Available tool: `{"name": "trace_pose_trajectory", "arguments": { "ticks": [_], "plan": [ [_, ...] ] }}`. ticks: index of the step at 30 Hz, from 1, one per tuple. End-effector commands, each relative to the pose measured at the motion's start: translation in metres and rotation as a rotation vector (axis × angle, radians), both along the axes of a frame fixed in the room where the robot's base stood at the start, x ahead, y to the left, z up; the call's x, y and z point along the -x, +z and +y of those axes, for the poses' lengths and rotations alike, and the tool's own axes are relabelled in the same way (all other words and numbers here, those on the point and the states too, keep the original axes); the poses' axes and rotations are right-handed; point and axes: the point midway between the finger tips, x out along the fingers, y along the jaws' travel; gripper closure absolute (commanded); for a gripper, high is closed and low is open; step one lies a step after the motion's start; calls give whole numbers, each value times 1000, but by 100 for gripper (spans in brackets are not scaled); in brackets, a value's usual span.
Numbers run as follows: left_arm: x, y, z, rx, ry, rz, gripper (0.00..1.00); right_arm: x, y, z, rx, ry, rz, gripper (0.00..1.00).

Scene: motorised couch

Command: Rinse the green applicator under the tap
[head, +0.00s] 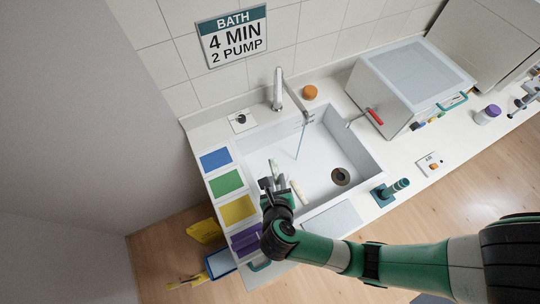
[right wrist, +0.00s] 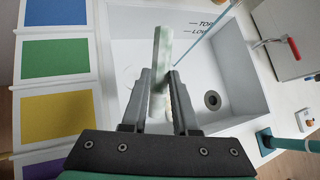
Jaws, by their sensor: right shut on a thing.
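My right gripper (head: 270,184) is over the left part of the white sink basin (head: 318,180). It is shut on the pale green applicator (right wrist: 161,58), which stands out beyond the fingertips (right wrist: 160,85) in the right wrist view. The applicator also shows as a pale piece (head: 273,168) in the head view. The tap (head: 278,88) is at the back rim, and a thin bluish stream (head: 301,140) runs down from its spout. The stream appears to the right of the applicator, apart from it in the head view. My left gripper is not in view.
Blue, green, yellow and purple panels (head: 227,182) line the counter left of the sink. A drain (head: 340,176) is in the basin. A grey box with a red-handled lever (head: 374,117) stands to the right. A teal-handled item (head: 390,192) stands on the front counter.

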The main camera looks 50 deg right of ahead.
Motion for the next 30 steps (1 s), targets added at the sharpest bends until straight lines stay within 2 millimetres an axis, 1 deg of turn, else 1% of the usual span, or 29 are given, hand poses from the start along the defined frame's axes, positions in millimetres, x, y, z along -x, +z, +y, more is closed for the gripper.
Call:
{"name": "trace_pose_trajectory", "arguments": {
  "ticks": [1, 3, 6, 10, 13, 16, 17, 18, 20, 21, 25, 27, 30],
  "plan": [
    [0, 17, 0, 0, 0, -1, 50, 7, 1, -8, 4, -52, 9, 100],
    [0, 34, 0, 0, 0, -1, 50, 19, -6, -22, 5, -132, 11, 100],
    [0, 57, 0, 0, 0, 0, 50, 40, -14, -41, 5, -215, 11, 100],
    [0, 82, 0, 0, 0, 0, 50, 67, -17, -60, 3, -252, 8, 100],
    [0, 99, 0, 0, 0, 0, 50, 83, -13, -70, 1, -265, 4, 100],
    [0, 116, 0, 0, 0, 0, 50, 89, 1, -75, -1, -277, 0, 100],
    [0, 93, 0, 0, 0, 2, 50, 89, -22, -74, -1, -277, 0, 100],
    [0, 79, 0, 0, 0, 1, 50, 88, -37, -74, -2, -276, 0, 100],
    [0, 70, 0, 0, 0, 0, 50, 88, -47, -74, -2, -276, 0, 100],
    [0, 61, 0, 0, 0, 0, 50, 88, -57, -74, -2, -276, 0, 100],
    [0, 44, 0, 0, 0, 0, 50, 88, -77, -74, -1, -276, -1, 100],
    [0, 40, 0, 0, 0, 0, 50, 87, -81, -74, -2, -275, -1, 100],
    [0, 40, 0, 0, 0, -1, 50, 87, -82, -74, -2, -275, -1, 100]
  ]
}}
